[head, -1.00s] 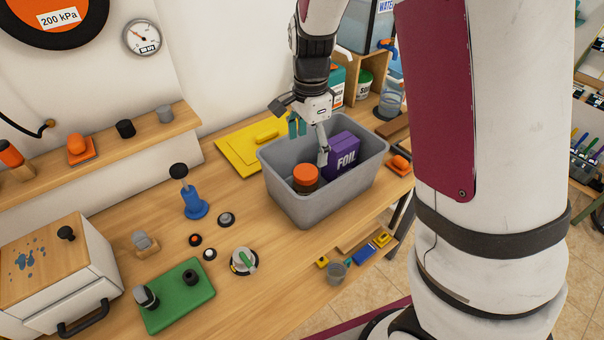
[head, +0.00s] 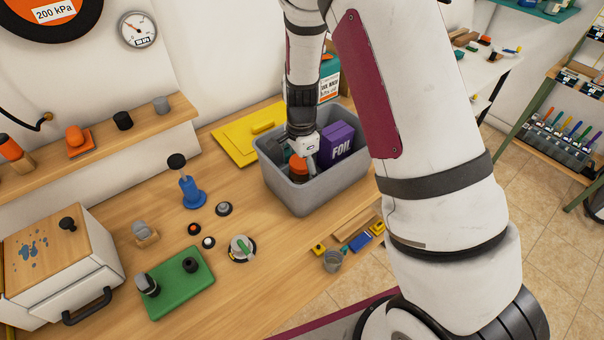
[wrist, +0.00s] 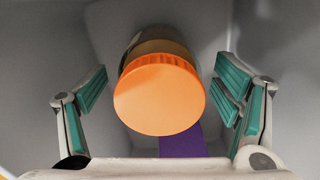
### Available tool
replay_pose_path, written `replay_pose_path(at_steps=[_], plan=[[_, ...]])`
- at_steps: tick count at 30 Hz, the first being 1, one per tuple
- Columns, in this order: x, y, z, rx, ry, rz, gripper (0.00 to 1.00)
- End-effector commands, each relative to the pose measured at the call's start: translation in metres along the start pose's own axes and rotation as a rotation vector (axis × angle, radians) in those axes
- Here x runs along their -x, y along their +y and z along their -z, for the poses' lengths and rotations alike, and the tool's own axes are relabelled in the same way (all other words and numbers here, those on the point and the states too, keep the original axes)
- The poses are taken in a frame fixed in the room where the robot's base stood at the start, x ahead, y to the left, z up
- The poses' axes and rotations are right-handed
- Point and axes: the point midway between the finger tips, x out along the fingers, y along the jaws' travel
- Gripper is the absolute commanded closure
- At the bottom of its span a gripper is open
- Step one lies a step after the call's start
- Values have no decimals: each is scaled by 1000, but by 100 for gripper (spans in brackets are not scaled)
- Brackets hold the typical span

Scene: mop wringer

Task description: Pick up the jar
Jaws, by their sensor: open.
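The jar (head: 298,167) with an orange lid stands in the grey bin (head: 308,196). In the wrist view the jar's orange lid (wrist: 160,95) faces the camera, with an amber and dark body behind it. My gripper (wrist: 162,92) is open, with teal-padded fingers on the left and right of the jar and a gap on both sides. In the head view my gripper (head: 299,156) reaches down into the bin at the jar, and hides part of it.
A purple FOIL box (head: 337,143) stands in the bin right of the jar; its purple edge shows in the wrist view (wrist: 183,142). The bin walls surround the gripper. A yellow board (head: 245,139) lies left of the bin.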

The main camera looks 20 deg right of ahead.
Motion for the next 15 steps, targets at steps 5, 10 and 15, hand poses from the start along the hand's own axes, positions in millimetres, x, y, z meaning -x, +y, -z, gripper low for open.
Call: replay_pose_path(at_steps=[5,10,15], plan=[[-16,1,1,-1,0,-1,17],[-18,0,1,-1,1,1,17],[-17,0,0,-1,1,1,38]])
